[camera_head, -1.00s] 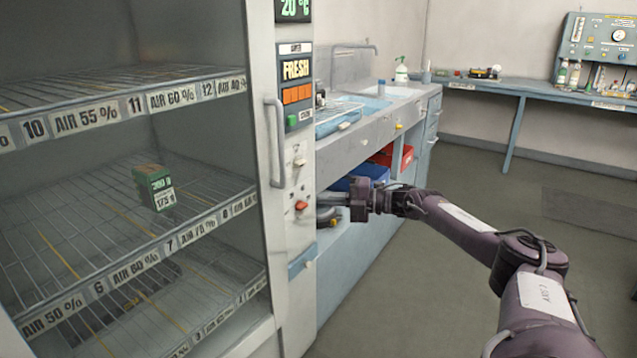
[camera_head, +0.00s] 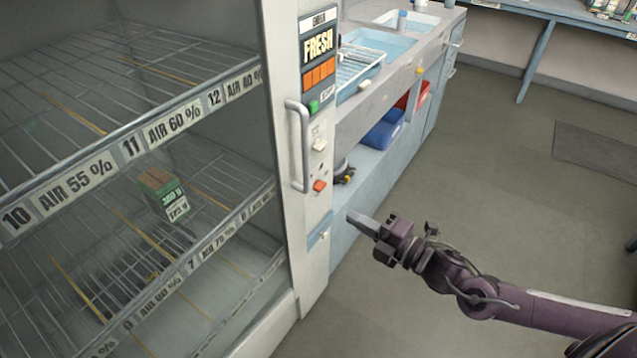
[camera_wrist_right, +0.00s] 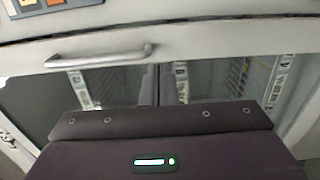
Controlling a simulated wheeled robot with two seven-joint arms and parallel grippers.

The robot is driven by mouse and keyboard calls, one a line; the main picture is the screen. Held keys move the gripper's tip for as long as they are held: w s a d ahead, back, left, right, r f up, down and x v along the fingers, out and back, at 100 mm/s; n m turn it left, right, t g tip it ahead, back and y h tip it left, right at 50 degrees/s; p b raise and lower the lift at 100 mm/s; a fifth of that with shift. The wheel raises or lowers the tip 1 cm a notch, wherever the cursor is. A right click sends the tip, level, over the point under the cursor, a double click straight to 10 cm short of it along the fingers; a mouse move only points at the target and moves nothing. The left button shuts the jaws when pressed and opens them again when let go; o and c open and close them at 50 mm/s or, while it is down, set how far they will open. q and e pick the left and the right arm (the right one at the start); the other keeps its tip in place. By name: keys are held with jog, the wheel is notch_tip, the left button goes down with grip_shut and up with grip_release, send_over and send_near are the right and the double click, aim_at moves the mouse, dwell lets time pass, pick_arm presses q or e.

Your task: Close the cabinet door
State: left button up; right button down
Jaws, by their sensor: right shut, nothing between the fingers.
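The cabinet door (camera_head: 286,165) has a large glass pane in a pale frame, with a long vertical handle (camera_head: 304,148) near its right edge. It looks nearly flush with the control panel; I cannot tell whether a small gap remains. My right gripper (camera_head: 360,223) is shut and empty, to the right of and below the handle, apart from the door. In the right wrist view, the handle (camera_wrist_right: 100,57) runs across above my gripper body, with the glass and shelf labels behind it. My left gripper is out of view.
Wire shelves (camera_head: 90,195) with a green box (camera_head: 166,195) show behind the glass. The control panel (camera_head: 318,110) adjoins the door. A sink counter (camera_head: 375,105) with a blue bin (camera_head: 384,130) below stands beyond. The floor (camera_head: 460,190) at the right is open.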

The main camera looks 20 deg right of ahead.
aim_at(299, 188)
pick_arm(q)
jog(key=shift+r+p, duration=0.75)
pick_arm(e)
jog(key=x, duration=1.3)
jog(key=shift+a, duration=0.1)
